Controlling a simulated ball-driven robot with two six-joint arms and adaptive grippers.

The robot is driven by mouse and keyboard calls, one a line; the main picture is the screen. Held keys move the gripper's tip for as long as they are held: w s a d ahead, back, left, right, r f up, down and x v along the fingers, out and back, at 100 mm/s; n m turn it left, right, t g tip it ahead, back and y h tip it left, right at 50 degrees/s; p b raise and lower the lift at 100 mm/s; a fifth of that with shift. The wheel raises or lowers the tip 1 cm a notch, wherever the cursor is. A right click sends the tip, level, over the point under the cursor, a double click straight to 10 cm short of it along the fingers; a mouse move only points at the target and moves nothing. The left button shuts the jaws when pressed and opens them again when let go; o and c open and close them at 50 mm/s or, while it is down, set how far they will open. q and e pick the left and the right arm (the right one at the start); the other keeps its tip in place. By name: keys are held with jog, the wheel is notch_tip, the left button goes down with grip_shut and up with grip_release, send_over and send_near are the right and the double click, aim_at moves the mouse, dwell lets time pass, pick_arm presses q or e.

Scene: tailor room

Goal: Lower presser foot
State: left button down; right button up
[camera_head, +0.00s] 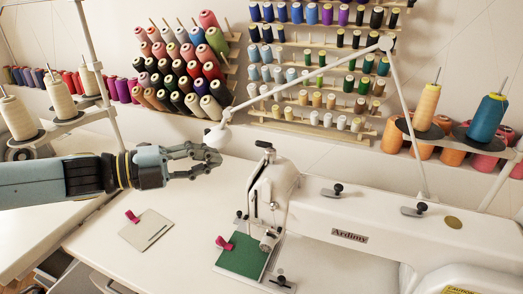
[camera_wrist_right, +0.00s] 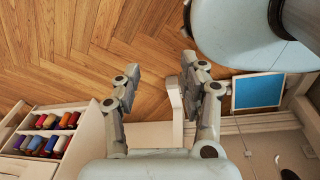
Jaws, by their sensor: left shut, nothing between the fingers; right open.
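The white sewing machine (camera_head: 350,215) stands on the table at the right, with its head (camera_head: 275,185) facing left. The presser foot area (camera_head: 268,240) is below the head, too small to tell whether the foot is up or down. Green fabric (camera_head: 243,257) with a red clip (camera_head: 222,243) lies beside it on the machine bed. My left gripper (camera_head: 214,160) is shut and empty, in the air to the left of the machine head. My right gripper (camera_wrist_right: 165,82) shows in the right wrist view, open and empty, above the floor and away from the machine.
A white lamp (camera_head: 217,136) on a jointed arm hangs close to my left fingertips. A pale fabric piece (camera_head: 147,229) with another red clip lies on the table. Thread racks (camera_head: 320,75) line the wall. A drawer of spools (camera_wrist_right: 47,135) shows in the right wrist view.

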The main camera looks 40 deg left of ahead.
pick_arm(q)
jog(key=x, duration=0.9)
jog(key=shift+w+b, duration=0.2)
jog(key=shift+b, duration=0.1)
pick_arm(e)
jog(key=shift+s+a+f, duration=0.25)
jog(key=shift+s+f, duration=0.2)
jog(key=shift+f, duration=0.05)
pick_arm(q)
jog(key=shift+f, duration=0.1)
pick_arm(e)
jog(key=shift+d, duration=0.1)
pick_arm(q)
jog(key=w+n+g+p, duration=0.1)
jog(key=p, duration=0.3)
jog(key=f+n+g+p, duration=0.1)
jog(key=p, duration=0.4)
jog(key=shift+w+a+f+y, duration=0.2)
jog(key=shift+w+f+y, duration=0.1)
jog(key=shift+w+y, duration=0.1)
pick_arm(e)
notch_tip(320, 180, up, 9)
jog(key=shift+w, duration=0.25)
jog(key=shift+a+r, duration=0.15)
jog(key=shift+a, duration=0.05)
